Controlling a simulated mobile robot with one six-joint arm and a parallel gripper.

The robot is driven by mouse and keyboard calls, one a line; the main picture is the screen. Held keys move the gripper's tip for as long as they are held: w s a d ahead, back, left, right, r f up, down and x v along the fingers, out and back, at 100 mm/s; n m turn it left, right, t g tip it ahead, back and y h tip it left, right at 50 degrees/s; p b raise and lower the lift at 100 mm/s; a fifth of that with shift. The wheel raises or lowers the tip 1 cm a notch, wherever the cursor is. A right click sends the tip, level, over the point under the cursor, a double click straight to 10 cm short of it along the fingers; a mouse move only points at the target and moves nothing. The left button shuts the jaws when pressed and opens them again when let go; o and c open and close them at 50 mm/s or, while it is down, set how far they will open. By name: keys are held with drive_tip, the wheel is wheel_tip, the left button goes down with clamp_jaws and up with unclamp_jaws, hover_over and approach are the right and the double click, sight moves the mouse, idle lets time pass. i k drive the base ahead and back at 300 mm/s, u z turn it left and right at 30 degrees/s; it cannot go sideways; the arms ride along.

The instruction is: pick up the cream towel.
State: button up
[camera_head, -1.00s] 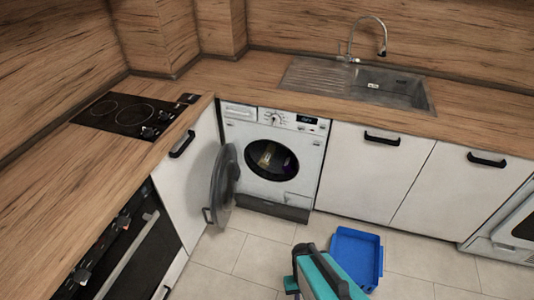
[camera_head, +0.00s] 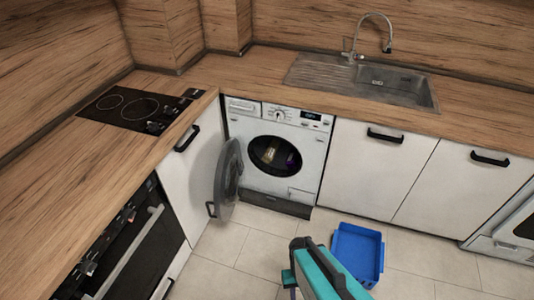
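A small cream item (camera_head: 270,154), which looks like the cream towel, lies inside the drum of the white washing machine (camera_head: 259,192). A purple item (camera_head: 290,160) lies to its right in the drum. The machine's round door (camera_head: 229,180) stands open to the left. My teal and black arm shows at the bottom centre, in front of the machine and well apart from it. My gripper's fingers cannot be made out.
A blue bin (camera_head: 346,231) stands on the tiled floor (camera_head: 222,243), right of and beyond my arm. The open door sticks out left of the drum, near the oven (camera_head: 128,252). The worktop (camera_head: 270,66) runs above the machine. Floor in front of the machine is clear.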

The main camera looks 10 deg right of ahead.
sight(269, 155)
drive_tip(key=u, duration=0.05)
drive_tip(key=i, duration=1.4)
drive_tip(key=u, duration=1)
drive_tip(key=k, duration=0.7)
drive_tip(key=u, duration=0.25)
